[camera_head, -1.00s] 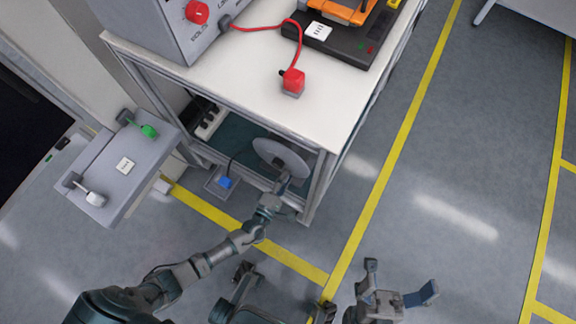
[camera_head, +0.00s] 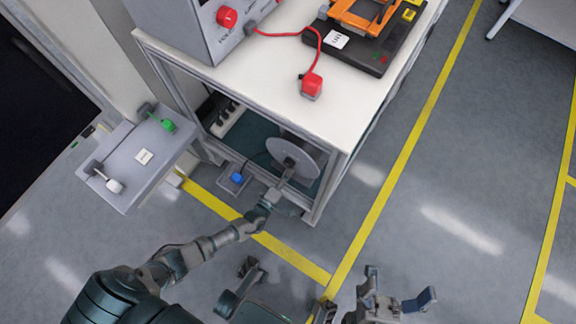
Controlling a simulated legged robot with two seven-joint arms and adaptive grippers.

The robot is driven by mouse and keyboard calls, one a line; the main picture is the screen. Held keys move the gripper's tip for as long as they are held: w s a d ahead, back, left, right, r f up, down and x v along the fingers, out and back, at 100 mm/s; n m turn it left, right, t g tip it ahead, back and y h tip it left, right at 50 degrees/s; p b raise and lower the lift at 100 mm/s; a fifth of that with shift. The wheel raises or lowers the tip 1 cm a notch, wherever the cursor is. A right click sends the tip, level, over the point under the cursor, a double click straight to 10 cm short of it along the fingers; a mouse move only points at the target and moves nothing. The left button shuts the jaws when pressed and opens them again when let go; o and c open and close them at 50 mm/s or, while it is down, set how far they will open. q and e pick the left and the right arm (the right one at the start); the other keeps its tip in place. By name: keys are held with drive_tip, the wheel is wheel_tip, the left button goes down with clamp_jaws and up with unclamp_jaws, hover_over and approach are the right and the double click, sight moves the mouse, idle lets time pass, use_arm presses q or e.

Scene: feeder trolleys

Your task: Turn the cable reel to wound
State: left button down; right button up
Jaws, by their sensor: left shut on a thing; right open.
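The cable reel (camera_head: 305,155) is a grey disc on the lower level of the white-topped trolley, under the tabletop. A dark cable runs from it to a blue plug (camera_head: 236,177) at its left. My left gripper (camera_head: 288,170) reaches in at the trolley's open front and is shut at the reel's face. The part it grips looks like the reel's crank or handle, but the gripper hides most of it. My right gripper (camera_head: 399,290) is open and empty above the floor, at the bottom right of the view.
The trolley top (camera_head: 290,75) carries a grey box with a red knob (camera_head: 227,17), a red plug (camera_head: 312,84) and a black unit (camera_head: 357,47). A grey side panel (camera_head: 140,160) with green and white levers stands left.

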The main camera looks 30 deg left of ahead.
use_arm(q)
drive_tip(key=shift+a+f, duration=0.1)
drive_tip(key=shift+a, duration=0.1)
drive_tip(key=c, duration=1.2)
unclamp_jaws()
drive_tip(key=shift+o, duration=1.2)
drive_tip(key=shift+s, duration=0.15)
drive_tip(key=s+a, duration=0.1)
drive_tip(key=s, duration=1)
drive_tip(key=shift+s, duration=0.25)
drive_tip(key=shift+f, duration=0.1)
